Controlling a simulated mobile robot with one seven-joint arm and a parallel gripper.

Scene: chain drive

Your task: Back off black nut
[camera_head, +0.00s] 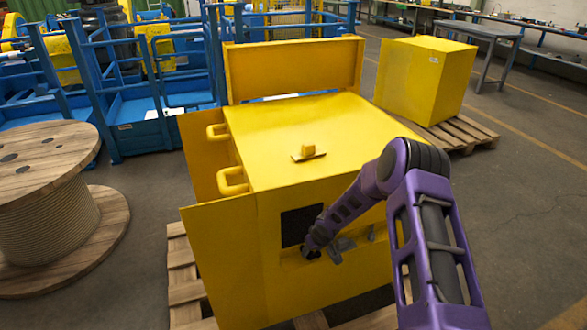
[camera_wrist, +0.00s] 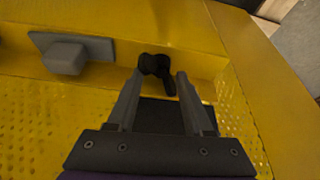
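In the wrist view, a small black part (camera_wrist: 154,64), which I take for the black nut, sits against the yellow housing wall. It has a rounded head and a short arm pointing down toward me. My gripper (camera_wrist: 162,76) has its two grey fingers apart, with the black part at and between the tips. The left fingertip overlaps its edge; I cannot tell whether either finger touches it. In the head view, my gripper (camera_head: 312,247) is at the front of the yellow housing (camera_head: 230,265), and the nut cannot be made out clearly there.
A grey plate with a raised block (camera_wrist: 66,56) is on the wall left of the nut. Perforated yellow panels flank my fingers. A dark square opening (camera_head: 298,224) is in the housing front. A wooden cable reel (camera_head: 48,235) stands left; open floor lies right.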

